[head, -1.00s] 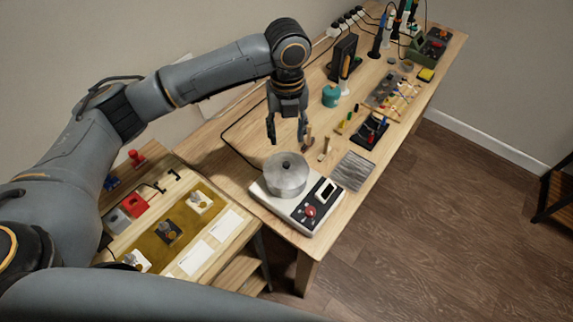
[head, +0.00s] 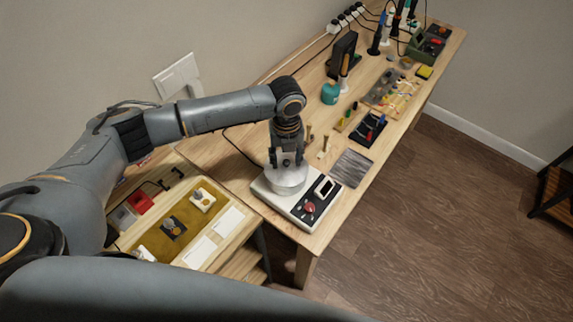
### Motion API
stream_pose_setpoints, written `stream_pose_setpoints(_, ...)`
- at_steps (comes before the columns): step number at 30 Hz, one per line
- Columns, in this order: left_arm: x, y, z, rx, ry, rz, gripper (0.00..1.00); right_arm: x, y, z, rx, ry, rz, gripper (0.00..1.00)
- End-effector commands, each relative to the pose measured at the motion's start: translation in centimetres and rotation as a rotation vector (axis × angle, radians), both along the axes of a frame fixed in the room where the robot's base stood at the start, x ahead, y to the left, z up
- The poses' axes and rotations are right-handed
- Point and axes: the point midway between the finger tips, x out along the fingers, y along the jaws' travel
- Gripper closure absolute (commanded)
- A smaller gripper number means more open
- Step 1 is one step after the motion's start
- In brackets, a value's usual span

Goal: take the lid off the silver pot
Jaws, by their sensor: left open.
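The silver pot (head: 288,184) stands upright on a white device (head: 284,203) with a red knob and a dark panel, at the near end of the wooden bench. Its lid (head: 279,170) is on top, partly hidden by my left gripper. My left gripper (head: 286,161) points down right over the lid, its fingers open on either side of the lid's knob. I cannot tell whether the fingers touch the lid. My right gripper is not in view.
A grey abrasive-looking sheet (head: 352,168) lies right of the device. A teal jar (head: 330,93), small tools and a dark tray (head: 369,131) stand farther along the bench (head: 316,237). A box with an olive mat (head: 190,243) is at lower left.

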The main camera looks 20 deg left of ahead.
Motion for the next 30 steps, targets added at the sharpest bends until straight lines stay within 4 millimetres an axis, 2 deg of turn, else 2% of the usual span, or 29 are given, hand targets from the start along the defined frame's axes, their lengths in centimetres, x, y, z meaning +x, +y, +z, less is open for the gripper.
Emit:
stream_pose_setpoints(2, 0.0, 0.0, 0.0, 0.0, 0.0, 0.0, 0.54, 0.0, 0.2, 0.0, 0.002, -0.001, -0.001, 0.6)
stream_pose_setpoints(9, 0.0, 0.0, 0.1, 0.0, 0.0, 0.0, 1.0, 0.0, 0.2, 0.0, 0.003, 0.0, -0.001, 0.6)
stream_pose_setpoints(22, 0.1, 0.0, 0.6, 0.0, -0.001, 0.001, 1.0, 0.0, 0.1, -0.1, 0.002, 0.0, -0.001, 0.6)
stream_pose_setpoints(28, 0.2, 0.0, 2.9, -0.002, -0.003, 0.0, 1.0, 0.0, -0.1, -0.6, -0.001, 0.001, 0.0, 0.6)
stream_pose_setpoints(30, -0.6, -0.2, 3.9, -0.002, -0.003, -0.003, 1.0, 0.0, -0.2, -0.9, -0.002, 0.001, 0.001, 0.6)
